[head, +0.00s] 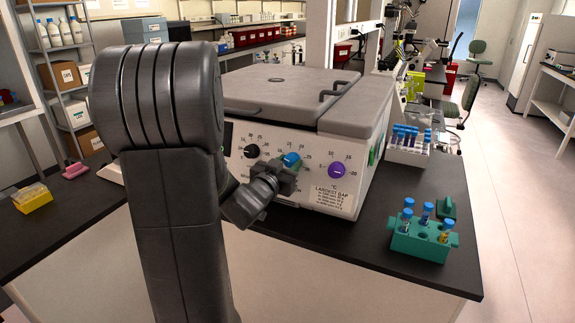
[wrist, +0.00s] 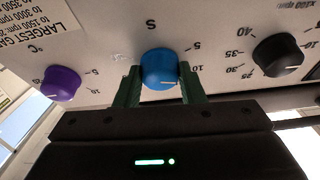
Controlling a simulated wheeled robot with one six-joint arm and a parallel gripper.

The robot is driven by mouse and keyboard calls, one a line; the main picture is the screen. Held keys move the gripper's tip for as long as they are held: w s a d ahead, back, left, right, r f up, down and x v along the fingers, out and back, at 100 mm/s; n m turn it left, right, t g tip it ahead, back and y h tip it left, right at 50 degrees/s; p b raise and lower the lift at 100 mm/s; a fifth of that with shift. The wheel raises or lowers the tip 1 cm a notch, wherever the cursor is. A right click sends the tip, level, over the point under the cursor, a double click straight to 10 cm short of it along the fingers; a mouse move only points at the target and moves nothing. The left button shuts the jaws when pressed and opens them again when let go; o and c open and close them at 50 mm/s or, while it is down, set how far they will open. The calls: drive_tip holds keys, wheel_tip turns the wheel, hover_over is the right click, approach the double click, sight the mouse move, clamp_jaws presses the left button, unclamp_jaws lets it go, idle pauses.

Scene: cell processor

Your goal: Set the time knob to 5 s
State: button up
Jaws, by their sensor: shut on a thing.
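The time knob is the blue knob (wrist: 158,66) marked "S" on the front panel of the white cell processor (head: 310,190). In the head view the blue knob (head: 291,159) sits between a black and a purple knob. My gripper (wrist: 158,88) has its two green fingers on either side of the blue knob and is shut on it. Some scale marks on the left are faint or hidden by the finger.
The black knob (wrist: 278,55) and purple knob (wrist: 62,83) flank the blue one. A teal tube rack (head: 420,243) stands on the dark bench at right, and a white rack (head: 408,153) of blue-capped tubes stands behind it. The aisle at right is clear.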

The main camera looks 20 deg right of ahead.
drive_tip(key=n, duration=0.2)
drive_tip(key=n+t+y, duration=0.1)
drive_tip(key=n, duration=0.2)
drive_tip(key=shift+s+d+t, duration=0.1)
drive_tip(key=shift+t, duration=0.2)
drive_tip(key=shift+n+y, duration=0.8)
drive_tip(key=shift+n, duration=1.3)
drive_tip(key=shift+n+t, duration=0.3)
drive_tip(key=o, duration=1)
drive_tip(key=v, duration=0.7)
drive_tip(key=b+v, duration=0.1)
drive_tip(key=v, duration=0.6)
drive_tip(key=shift+d+r, duration=0.15)
drive_tip(key=shift+r, duration=0.1)
